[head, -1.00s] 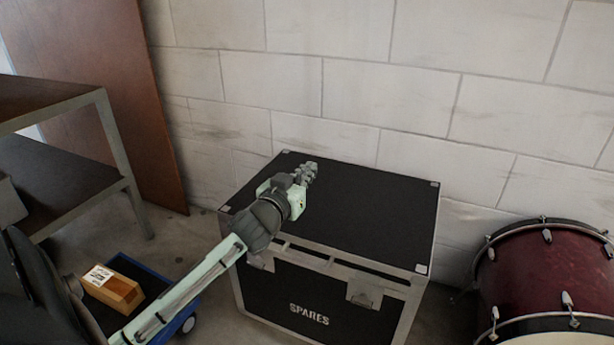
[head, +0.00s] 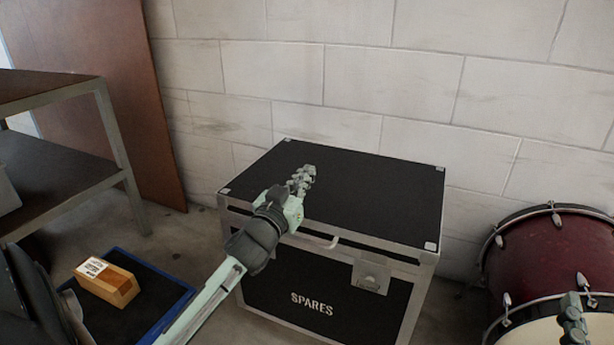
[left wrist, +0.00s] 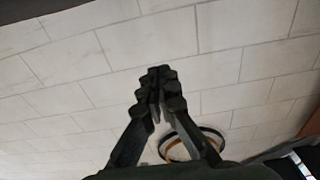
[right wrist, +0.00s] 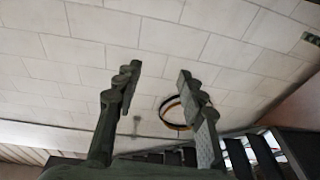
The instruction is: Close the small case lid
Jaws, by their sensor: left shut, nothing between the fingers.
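The black case marked SPARES (head: 312,303) stands on the floor by the wall. Its black lid (head: 365,190), with metal corners, lies down flat over the body; I cannot tell whether it is fully seated. My left gripper (head: 304,176) reaches over the front left edge of the lid, fingers together and empty; whether it touches the lid is unclear. The left wrist view shows its shut fingers (left wrist: 160,92) against the wall. My right gripper (head: 572,308) shows partly at the lower right edge. In the right wrist view its fingers (right wrist: 160,92) are apart with nothing between.
A dark red drum (head: 545,255) stands right of the case. At the left are a shelf unit (head: 60,190) and a blue-edged dolly (head: 178,305) carrying a wooden box (head: 108,282). The white block wall (head: 400,90) closes off the back.

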